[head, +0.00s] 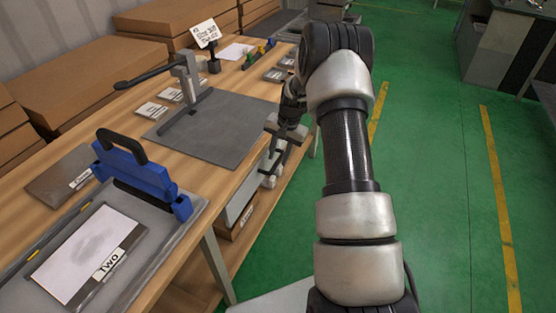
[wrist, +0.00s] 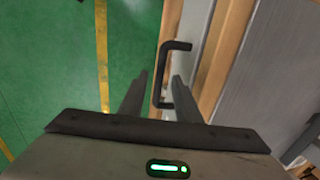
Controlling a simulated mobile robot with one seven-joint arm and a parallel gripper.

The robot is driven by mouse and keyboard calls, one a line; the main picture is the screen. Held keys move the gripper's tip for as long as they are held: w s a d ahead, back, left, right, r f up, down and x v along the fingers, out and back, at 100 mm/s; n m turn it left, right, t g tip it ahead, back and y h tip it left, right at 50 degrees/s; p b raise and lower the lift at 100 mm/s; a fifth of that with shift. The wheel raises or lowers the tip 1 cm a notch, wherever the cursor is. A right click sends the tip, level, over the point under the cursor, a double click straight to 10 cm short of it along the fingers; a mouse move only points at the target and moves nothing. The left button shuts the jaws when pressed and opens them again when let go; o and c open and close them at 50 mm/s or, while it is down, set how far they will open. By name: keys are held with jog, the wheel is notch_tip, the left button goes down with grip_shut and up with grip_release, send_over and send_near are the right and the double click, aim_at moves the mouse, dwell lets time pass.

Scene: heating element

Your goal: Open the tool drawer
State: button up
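The tool drawer shows in the wrist view as a pale front (wrist: 204,40) below the wooden table edge, with a black bar handle (wrist: 178,45). In the head view, a light grey panel (head: 240,200) under the tabletop appears to be this drawer; my arm and gripper hide part of it. My gripper (wrist: 160,76) is open, with one finger on each side of the handle bar in the wrist view. I see gaps between the bar and both fingers, but cannot tell how deep the bar sits. My gripper (head: 272,165) is beside the table's right edge in the head view.
The wooden table (head: 225,85) carries a grey mat (head: 220,130), a blue press-like device (head: 140,175) and a clamp stand (head: 188,80). A box (head: 235,222) lies on the shelf below. The green floor (head: 440,150) to the right is clear.

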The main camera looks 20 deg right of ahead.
jog(key=shift+w+a+f, duration=0.1)
jog(key=shift+w+f, duration=0.05)
jog(key=shift+f, duration=0.8)
jog(key=shift+c, duration=0.2)
grip_shut()
jog(key=s+d+b, duration=0.2)
jog(key=s+d, duration=2.4)
jog(key=shift+s+b, duration=0.15)
jog(key=shift+b, duration=0.2)
jog(key=shift+o, duration=0.2)
grip_release()
